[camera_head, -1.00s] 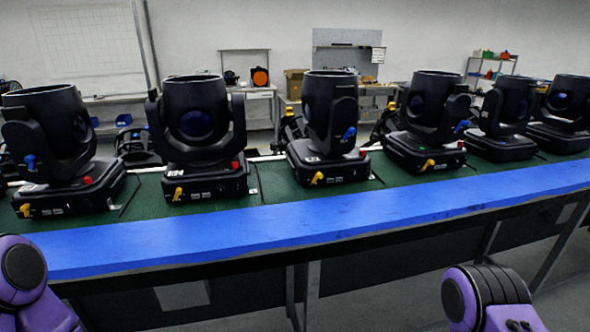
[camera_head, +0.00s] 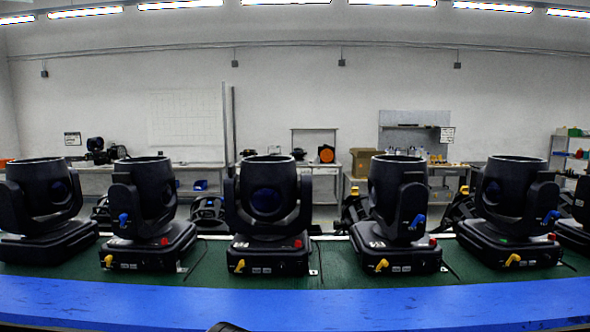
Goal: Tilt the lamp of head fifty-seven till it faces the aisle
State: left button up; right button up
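The middle head (camera_head: 268,205) shows a round dark lens toward me. The head left of it (camera_head: 150,205) and the one right of it (camera_head: 396,205) show a yoke arm with a blue knob. Another head (camera_head: 513,200) has a green light on its base. A far-left head (camera_head: 42,205) and a cut-off far-right head (camera_head: 580,220) complete the row. Number labels are too small to read, so I cannot tell which is fifty-seven.
A blue strip (camera_head: 300,305) runs along the bench's near edge. The green surface (camera_head: 335,265) has narrow gaps between bases, with cables lying there. Behind are a back bench (camera_head: 200,170), a cardboard box (camera_head: 362,162) and a right-hand shelf (camera_head: 570,150).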

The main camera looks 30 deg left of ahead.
aim_at(268, 183)
jog(key=k, duration=0.6)
jog(key=u, duration=0.85)
jog(key=i, duration=0.5)
